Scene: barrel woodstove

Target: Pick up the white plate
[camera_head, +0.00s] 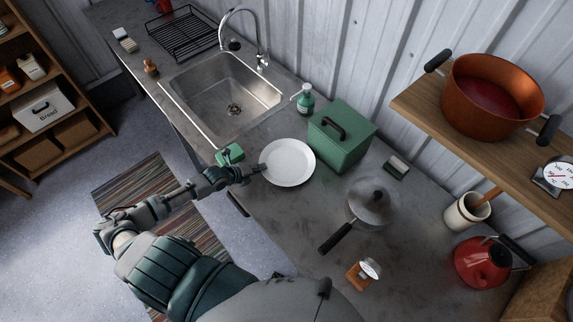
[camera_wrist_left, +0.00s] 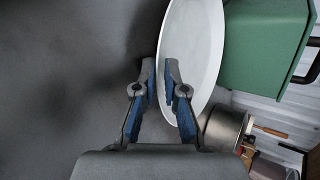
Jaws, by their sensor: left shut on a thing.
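The white plate (camera_head: 290,161) is on or just above the grey counter, between the sink and the green box; I cannot tell whether it touches the counter. My left gripper (camera_head: 258,171) is at its left rim. In the left wrist view the plate (camera_wrist_left: 203,40) appears steeply edge-on. The two blue-padded fingers of my left gripper (camera_wrist_left: 163,88) straddle its near rim, one on each side, and are shut on it. One finger covers part of the plate's face. My right gripper is not in view.
The green box (camera_head: 341,137) stands close right of the plate. A lidded pan (camera_head: 371,203) sits in front of the box. A green sponge (camera_head: 230,154) lies by the sink (camera_head: 226,98), behind my gripper. A soap bottle (camera_head: 305,100) stands behind the plate.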

